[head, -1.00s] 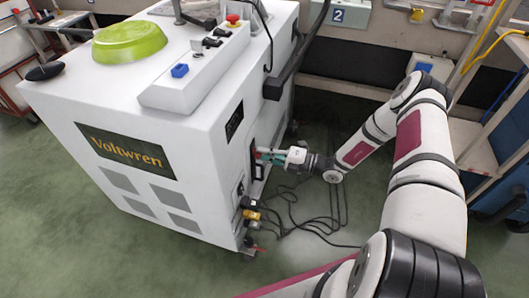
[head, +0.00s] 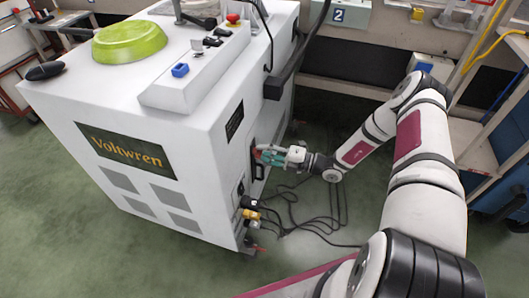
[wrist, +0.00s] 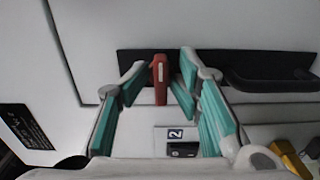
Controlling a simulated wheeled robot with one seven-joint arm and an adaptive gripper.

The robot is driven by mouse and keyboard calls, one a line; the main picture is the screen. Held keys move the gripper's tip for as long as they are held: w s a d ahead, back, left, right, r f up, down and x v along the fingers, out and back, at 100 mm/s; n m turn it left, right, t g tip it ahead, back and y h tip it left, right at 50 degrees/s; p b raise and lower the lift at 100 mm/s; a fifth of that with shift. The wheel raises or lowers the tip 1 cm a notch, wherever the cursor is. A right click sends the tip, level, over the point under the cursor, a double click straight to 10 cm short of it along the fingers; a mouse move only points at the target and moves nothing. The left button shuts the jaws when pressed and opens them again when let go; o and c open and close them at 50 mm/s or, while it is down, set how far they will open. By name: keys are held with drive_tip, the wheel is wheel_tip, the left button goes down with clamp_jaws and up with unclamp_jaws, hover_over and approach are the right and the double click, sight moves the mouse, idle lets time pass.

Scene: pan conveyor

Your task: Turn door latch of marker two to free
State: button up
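The door latch is a red upright lever (wrist: 160,80) on a black plate (wrist: 215,65) on the machine's white side, in the wrist view. My gripper (wrist: 162,70) has its teal-lined fingers apart, one on each side of the latch. Small gaps show between the latch and the fingertips, so it is not clamped. A label with a "2" (wrist: 175,134) is below the latch, between the fingers. In the head view my gripper (head: 272,155) is at the right side of the white machine (head: 205,110), where the latch is small and mostly covered.
A black handle (wrist: 270,79) is right of the latch. Black cables (head: 310,215) lie on the green floor below my wrist. Yellow and black plugs (head: 250,214) stick out low on the machine. A green bowl (head: 130,41) sits on top. A shelf (head: 490,150) stands at right.

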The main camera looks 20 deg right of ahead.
idle(0.3)
drive_tip(key=v, duration=1.2)
